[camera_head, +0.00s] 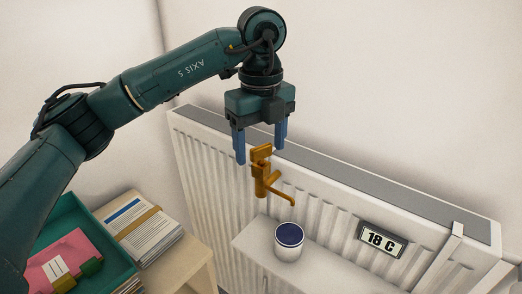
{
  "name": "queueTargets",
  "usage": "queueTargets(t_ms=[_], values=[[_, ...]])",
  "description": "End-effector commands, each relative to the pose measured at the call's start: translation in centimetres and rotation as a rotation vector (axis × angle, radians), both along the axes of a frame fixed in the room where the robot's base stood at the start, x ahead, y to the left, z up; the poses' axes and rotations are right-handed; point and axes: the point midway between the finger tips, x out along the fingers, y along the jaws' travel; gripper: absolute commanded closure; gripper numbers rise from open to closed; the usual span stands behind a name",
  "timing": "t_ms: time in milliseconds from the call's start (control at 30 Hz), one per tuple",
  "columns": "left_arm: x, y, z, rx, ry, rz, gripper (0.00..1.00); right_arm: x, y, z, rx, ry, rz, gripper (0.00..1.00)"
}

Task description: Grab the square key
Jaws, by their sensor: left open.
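A brass-coloured fitting (262,186) shaped like a small tap stands in front of the white radiator, with a spout pointing down to the right. A flat, square-ended brass piece (261,152) sits at its top and looks like the square key; I cannot tell whether it is separate from the fitting. My left gripper (260,154) points down over it, with its two blue fingers apart, one on each side of the brass top in the picture. Whether they touch it is not clear, and no grip shows. My right gripper is not in view.
A white cup (288,245) with a dark blue inside stands on a white ledge (330,262) below the spout. An "18 C" display (382,240) is on the radiator (210,165). At lower left are a teal tray (108,238) and banded papers (143,230).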

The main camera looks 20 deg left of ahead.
Motion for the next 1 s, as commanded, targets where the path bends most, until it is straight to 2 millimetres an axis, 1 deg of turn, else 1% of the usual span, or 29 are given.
queueTargets(t_ms=[33, 133, 367, 900, 967, 1000], values=[[0.04, 0.06, -0.6, 0.001, 0.002, 0.002, 0.33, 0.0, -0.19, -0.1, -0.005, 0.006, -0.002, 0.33], [0.03, 0.02, -1.35, -0.001, -0.001, 0.001, 0.33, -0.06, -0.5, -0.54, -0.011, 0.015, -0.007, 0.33], [0.05, 0.0, -1.57, -0.001, -0.002, 0.001, 0.33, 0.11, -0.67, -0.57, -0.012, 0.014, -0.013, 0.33], [0.04, -0.01, -1.54, -0.001, -0.001, 0.0, 0.76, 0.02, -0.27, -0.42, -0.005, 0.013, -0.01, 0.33], [0.04, -0.01, -1.54, -0.001, -0.001, 0.0, 0.81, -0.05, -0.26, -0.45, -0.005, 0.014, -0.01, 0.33], [0.05, 0.0, -1.52, -0.001, -0.001, 0.0, 0.81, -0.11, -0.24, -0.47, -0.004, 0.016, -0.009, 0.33]])
